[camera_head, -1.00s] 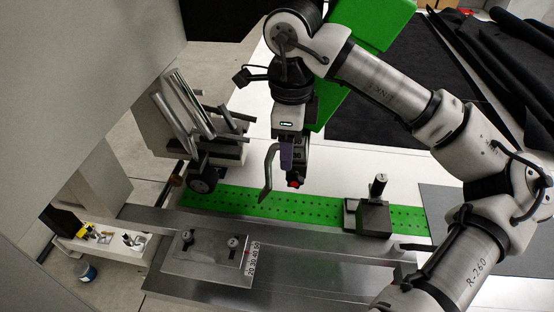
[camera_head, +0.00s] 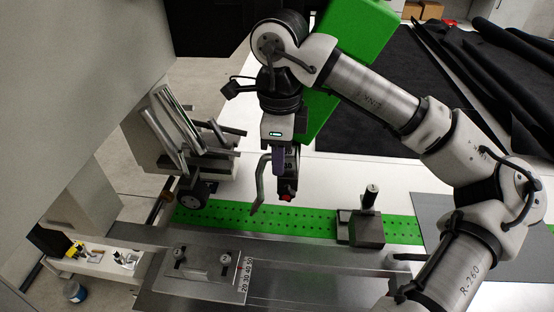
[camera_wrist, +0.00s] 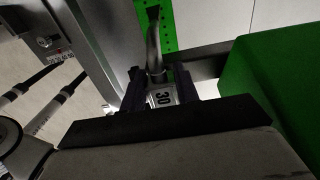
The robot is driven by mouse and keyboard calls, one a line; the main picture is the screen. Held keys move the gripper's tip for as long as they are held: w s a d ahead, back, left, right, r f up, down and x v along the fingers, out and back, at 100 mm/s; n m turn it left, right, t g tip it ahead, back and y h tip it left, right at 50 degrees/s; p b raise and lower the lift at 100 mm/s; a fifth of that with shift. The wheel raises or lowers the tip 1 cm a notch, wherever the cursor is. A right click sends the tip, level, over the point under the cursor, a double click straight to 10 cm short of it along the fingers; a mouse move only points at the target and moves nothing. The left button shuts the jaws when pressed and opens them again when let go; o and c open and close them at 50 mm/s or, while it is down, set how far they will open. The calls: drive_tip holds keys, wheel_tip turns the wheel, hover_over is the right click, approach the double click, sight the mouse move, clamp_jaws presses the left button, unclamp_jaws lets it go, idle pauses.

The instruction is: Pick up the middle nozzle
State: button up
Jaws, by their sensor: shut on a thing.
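My gripper (camera_head: 282,172) is shut on a nozzle with a bent grey metal tube (camera_head: 260,186). It hangs in the air above the green perforated strip in the head view. The tube points away from my gripper. A metal plate (camera_head: 200,272) lies on the bench at lower left, with two small knobbed posts and a number strip (camera_head: 244,275). No other nozzle can be clearly made out.
The green perforated strip (camera_head: 320,222) runs along the bench. A dark block with an upright post (camera_head: 362,228) stands on it at right. A grey machine with metal bars (camera_head: 180,140) stands at left. A small shelf (camera_head: 95,260) holds small items. Black cloth (camera_head: 385,85) lies behind.

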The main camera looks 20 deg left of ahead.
wheel_tip(320, 180, up, 22)
drive_tip(key=p, duration=0.2)
drive_tip(key=shift+f, duration=0.2)
idle(0.4)
idle(0.4)
